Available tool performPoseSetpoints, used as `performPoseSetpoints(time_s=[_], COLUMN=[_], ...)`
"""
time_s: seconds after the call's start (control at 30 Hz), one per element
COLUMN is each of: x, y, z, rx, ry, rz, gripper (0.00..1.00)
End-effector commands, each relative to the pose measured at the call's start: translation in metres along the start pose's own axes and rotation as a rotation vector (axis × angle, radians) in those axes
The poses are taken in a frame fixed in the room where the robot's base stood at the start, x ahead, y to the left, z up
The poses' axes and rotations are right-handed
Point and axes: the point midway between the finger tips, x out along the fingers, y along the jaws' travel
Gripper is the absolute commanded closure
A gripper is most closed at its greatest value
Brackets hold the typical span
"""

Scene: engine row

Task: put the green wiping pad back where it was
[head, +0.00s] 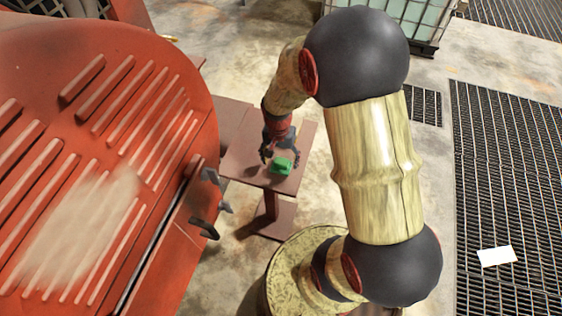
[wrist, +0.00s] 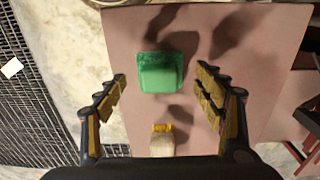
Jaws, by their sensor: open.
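The green wiping pad (head: 282,165) lies on a small reddish-brown table in the head view. In the wrist view the green pad (wrist: 160,72) lies flat on the tabletop, ahead of and between the lines of the two fingers. My gripper (head: 280,152) is open and hangs above the table, close to the pad. In the wrist view my gripper (wrist: 160,85) shows both fingers spread wide, with nothing held. Whether the fingers are level with the pad I cannot tell.
The table (head: 240,157) stands beside a large red engine cover (head: 100,130) with slots and a pale dusty patch (head: 80,235). A small pale object with a yellow end (wrist: 162,140) shows below the pad. A white sheet (head: 496,256) lies on the floor grating at right.

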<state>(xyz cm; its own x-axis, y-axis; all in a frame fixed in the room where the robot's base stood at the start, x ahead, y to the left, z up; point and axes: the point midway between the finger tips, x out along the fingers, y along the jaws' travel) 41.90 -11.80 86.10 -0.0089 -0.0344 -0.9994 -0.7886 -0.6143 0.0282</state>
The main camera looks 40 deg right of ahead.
Motion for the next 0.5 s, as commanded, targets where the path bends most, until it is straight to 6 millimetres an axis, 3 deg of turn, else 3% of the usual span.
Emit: performPoseSetpoints(time_s=[0.1,0.3,0.5], x=[-0.03,-0.069,-0.091], y=[-0.001,0.0,0.0], z=[-0.001,0.0,0.0], rx=[0.0,0.0,0.0], ry=[0.003,0.002,0.0], rz=[-0.002,-0.002,-0.001], gripper=[0.31,0.31,0.31])
